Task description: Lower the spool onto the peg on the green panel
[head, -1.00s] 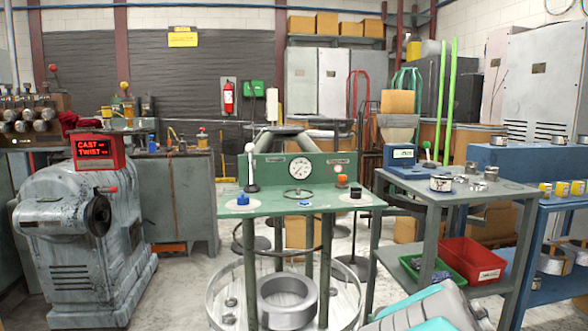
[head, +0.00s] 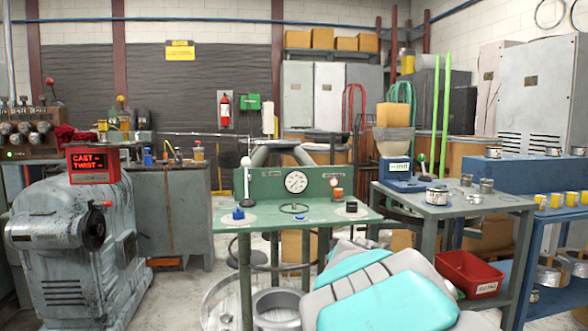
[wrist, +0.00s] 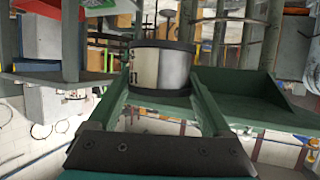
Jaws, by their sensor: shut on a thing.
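The spool (wrist: 162,68) shows in the wrist view, with dark rims and a pale label band. My gripper (wrist: 160,92) is shut on it, one finger at each side. Neither the gripper nor the held spool shows in the head view; my teal and grey arm fills the lower middle. The green panel (head: 261,184) stands upright at the back of a green bench (head: 290,222), with a round gauge on it. A white-knobbed rod (head: 247,180) stands at the bench's left. I cannot tell which part is the peg.
A blue knob (head: 238,213) and a black knob (head: 351,206) sit on pale discs on the bench. A grey table (head: 450,205) at right holds a blue scale (head: 400,178) and another spool (head: 437,196). A red bin (head: 468,273) is below.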

